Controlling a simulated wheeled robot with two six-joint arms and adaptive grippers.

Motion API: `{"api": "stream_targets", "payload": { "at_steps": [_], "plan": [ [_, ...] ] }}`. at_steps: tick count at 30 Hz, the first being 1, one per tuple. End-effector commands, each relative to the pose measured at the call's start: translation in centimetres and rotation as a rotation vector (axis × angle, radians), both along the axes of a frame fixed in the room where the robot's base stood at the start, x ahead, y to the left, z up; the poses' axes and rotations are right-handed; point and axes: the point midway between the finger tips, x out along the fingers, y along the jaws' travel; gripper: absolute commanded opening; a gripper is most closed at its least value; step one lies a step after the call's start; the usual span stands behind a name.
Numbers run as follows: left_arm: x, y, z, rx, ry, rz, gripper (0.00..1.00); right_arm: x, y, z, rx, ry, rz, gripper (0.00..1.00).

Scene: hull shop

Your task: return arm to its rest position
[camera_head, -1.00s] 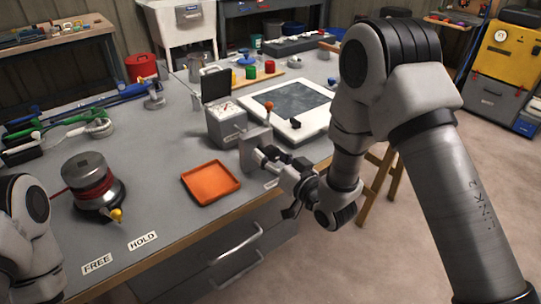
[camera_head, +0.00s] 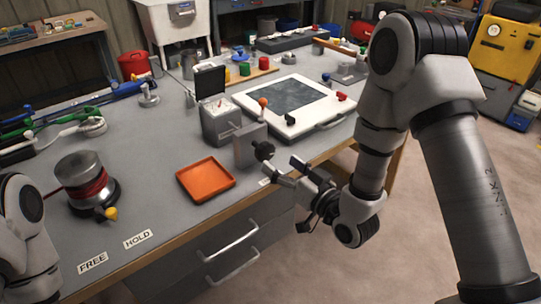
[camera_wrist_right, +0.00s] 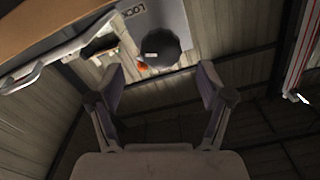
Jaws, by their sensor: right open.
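My right arm reaches in from the right in the head view. My right gripper (camera_head: 294,190) hangs off the front edge of the workbench (camera_head: 150,215). It is open, and in the right wrist view the jaws (camera_wrist_right: 160,88) stand apart with nothing between them. Beyond them is a round black knob (camera_wrist_right: 160,48) by a grey plate marked LOCK. In the head view the knob (camera_head: 264,151) sits on an upright grey plate (camera_head: 247,147), with a gap to the gripper. Only a link of my left arm shows at the left edge; its gripper is out of frame.
An orange tray (camera_head: 206,180), a grey box with a raised lid (camera_head: 219,120) and a white-framed panel (camera_head: 335,115) stand near the plate. A spool with red winding (camera_head: 88,182) is at left. Drawer handles (camera_head: 230,244) stick out below. Open floor (camera_head: 400,265) lies at right.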

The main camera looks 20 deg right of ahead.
Motion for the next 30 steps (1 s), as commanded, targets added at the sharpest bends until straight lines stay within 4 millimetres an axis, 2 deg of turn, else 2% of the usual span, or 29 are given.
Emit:
{"api": "stream_targets", "payload": {
  "at_steps": [4, 16, 17, 20, 22, 23, 25, 26, 27, 30],
  "plan": [
    [0.0, 0.0, 0.0, 0.0, 0.0, 0.0, 0.36, -1.0, -0.4, 0.0, 0.001, -0.001, 0.0, 0.79],
    [0.0, 0.0, 0.2, 0.0, 0.0, 0.0, 0.36, -1.1, -0.3, 0.0, 0.0, 0.003, 0.001, 0.79],
    [0.0, 0.0, 0.5, 0.0, 0.0, 0.0, 0.36, -1.2, -0.3, -0.1, 0.0, 0.012, 0.001, 0.79],
    [0.0, 0.0, 3.1, 0.0, 0.001, 0.0, 0.36, -2.3, 0.2, -1.4, -0.008, 0.093, 0.014, 0.79],
    [0.0, 0.0, 6.0, 0.0, 0.0, 0.0, 0.36, -4.5, 0.5, -4.1, -0.038, 0.231, 0.012, 0.79],
    [0.0, 0.0, 6.9, 0.0, 0.0, 0.0, 0.36, -5.7, 0.4, -6.1, -0.067, 0.317, 0.004, 0.79],
    [0.0, 0.0, 8.7, 0.0, -0.001, 0.0, 0.36, -9.5, -0.2, -11.1, -0.156, 0.55, -0.015, 0.79],
    [0.0, 0.0, 9.3, 0.0, -0.001, 0.0, 0.36, -11.6, -0.6, -13.1, -0.198, 0.656, -0.021, 0.79],
    [0.0, 0.0, 9.9, 0.0, -0.001, 0.0, 0.36, -14.4, -1.2, -15.5, -0.252, 0.794, -0.03, 0.79],
    [0.0, 0.0, 10.6, 0.0, 0.0, 0.0, 0.36, -21.4, -3.1, -19.7, -0.372, 1.114, -0.05, 0.79]
  ]
}}
